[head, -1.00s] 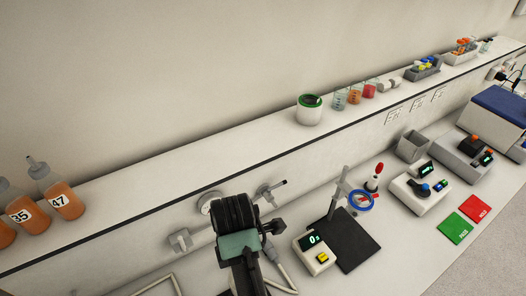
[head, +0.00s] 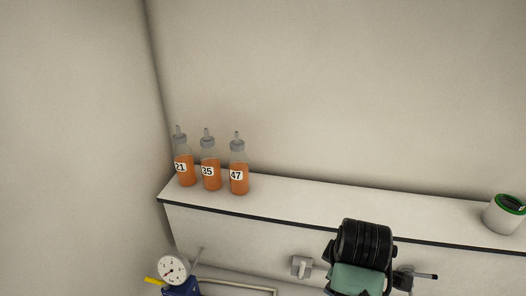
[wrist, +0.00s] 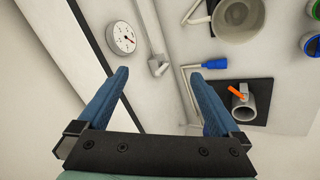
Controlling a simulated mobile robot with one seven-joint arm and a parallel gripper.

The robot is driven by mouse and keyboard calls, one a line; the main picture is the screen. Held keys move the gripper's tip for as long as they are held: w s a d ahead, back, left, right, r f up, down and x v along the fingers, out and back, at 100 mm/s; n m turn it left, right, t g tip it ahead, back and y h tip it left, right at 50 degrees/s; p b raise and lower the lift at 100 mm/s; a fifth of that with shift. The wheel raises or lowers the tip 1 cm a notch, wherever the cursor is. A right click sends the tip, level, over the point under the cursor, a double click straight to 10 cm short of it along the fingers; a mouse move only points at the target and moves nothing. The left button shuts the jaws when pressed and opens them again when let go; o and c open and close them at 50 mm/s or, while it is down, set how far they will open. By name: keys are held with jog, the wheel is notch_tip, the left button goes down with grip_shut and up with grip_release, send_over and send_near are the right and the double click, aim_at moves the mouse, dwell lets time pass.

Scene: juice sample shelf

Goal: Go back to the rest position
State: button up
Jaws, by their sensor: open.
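My gripper (wrist: 160,97) is open in the wrist view, its two blue fingers spread wide with nothing between them. In the head view my arm shows at the lower right, in front of the shelf edge; the fingers are hidden there. Three orange juice bottles with grey nozzle caps stand upright in a row on the shelf: bottle 21 (head: 185,174), bottle 35 (head: 210,175) and bottle 47 (head: 239,179). My arm is to the right of them and apart from them.
The shelf (head: 290,205) is clear between the bottles and a white container with a green rim (head: 502,216). A dial gauge (head: 173,270) stands below at left. The wrist view shows a wall dial (wrist: 122,38), a grey pot (wrist: 238,20) and a black plate (wrist: 262,88).

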jog(key=w+a+r+m+t+h+b, duration=0.1)
jog(key=w+a+r+m+t+b, duration=0.25)
jog(key=w+r+t, duration=0.5)
jog(key=s+a+r+m+t+b, duration=0.1)
jog(key=s+a+r+t+b, duration=0.15)
jog(key=r, duration=0.45)
jog(key=s+a+r+m+t+b, duration=0.1)
jog(key=a+r+m+t+b, duration=0.15)
jog(key=r, duration=0.45)
jog(key=s+a+r+m+t+y+b, duration=0.1)
jog(key=s+a+r+t+b, duration=0.1)
jog(key=s+a+r+t, duration=0.2)
jog(key=s+a+r+m+t+y+b, duration=0.1)
jog(key=s+r+t, duration=0.4)
jog(key=s+r, duration=0.6)
jog(key=s+a+m, duration=0.1)
jog(key=a, duration=0.1)
jog(key=shift+a+y+b, duration=0.3)
jog(key=shift+a+b, duration=0.1)
